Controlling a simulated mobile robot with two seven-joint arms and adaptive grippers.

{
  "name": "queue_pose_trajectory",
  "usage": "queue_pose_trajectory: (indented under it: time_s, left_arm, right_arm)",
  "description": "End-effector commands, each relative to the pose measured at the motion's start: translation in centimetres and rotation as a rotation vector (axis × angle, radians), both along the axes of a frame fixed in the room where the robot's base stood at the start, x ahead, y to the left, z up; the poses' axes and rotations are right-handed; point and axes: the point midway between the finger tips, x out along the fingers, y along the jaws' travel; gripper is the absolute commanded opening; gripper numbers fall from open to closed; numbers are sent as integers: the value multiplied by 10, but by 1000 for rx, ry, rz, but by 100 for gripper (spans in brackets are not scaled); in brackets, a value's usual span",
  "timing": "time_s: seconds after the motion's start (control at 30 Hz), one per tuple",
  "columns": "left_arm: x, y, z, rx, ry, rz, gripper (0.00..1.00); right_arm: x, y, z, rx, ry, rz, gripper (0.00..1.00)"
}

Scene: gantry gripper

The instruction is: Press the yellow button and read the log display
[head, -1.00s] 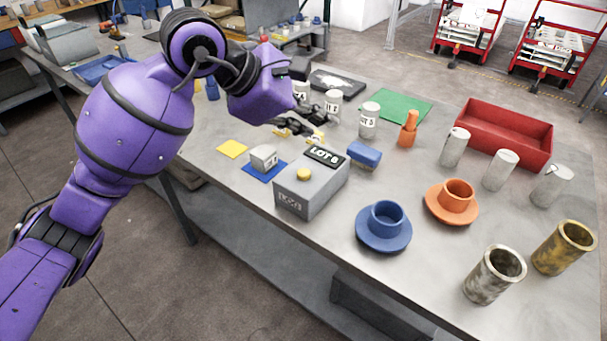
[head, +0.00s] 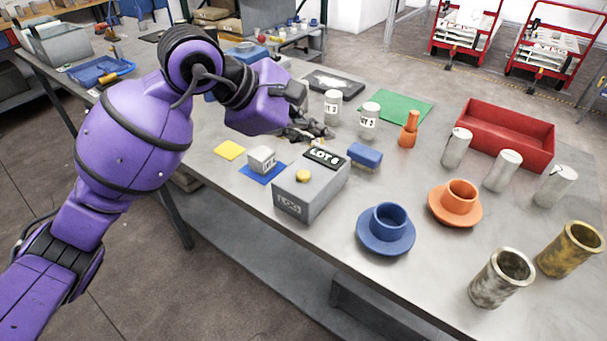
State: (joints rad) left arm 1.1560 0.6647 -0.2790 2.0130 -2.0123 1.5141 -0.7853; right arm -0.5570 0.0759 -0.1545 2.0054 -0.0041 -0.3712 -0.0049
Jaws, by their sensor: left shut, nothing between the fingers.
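The yellow button (head: 303,175) sits on top of a grey box (head: 296,197) near the table's front edge. The black log display (head: 325,157) is on the same box behind the button. It reads "LOT" and a digit that looks like 6 or 8. My left gripper (head: 318,140) is shut and empty. In the picture it shows just behind the box and display, apart from the button; its exact height is hard to tell. My right gripper is not in view.
A small grey block (head: 262,158) on a blue mat (head: 262,175) stands left of the box. A blue block (head: 364,155) lies to its right. White labelled canisters (head: 369,121) stand behind. A blue cup (head: 389,220) on a saucer stands in front right.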

Motion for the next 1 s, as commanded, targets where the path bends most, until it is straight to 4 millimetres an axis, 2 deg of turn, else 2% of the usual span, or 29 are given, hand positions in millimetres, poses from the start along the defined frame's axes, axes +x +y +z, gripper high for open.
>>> queue_pose_trajectory:
  time_s: [0.03, 0.1, 0.4, 0.7, 1.0]
  left_arm:
    - [0, 0, -13, -1, 7, -1, 0]
    - [-1, -1, -24, -1, 9, -1, 0]
    - [0, 0, -60, 0, 4, 0, 0]
    - [0, 0, -62, -1, 0, -1, 0]
    - [0, 0, -62, -1, 0, -1, 0]
  right_arm:
    - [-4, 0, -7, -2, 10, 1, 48]
    - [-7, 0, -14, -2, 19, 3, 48]
    - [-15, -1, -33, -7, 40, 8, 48]
    - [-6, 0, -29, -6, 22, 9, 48]
    - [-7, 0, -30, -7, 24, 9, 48]
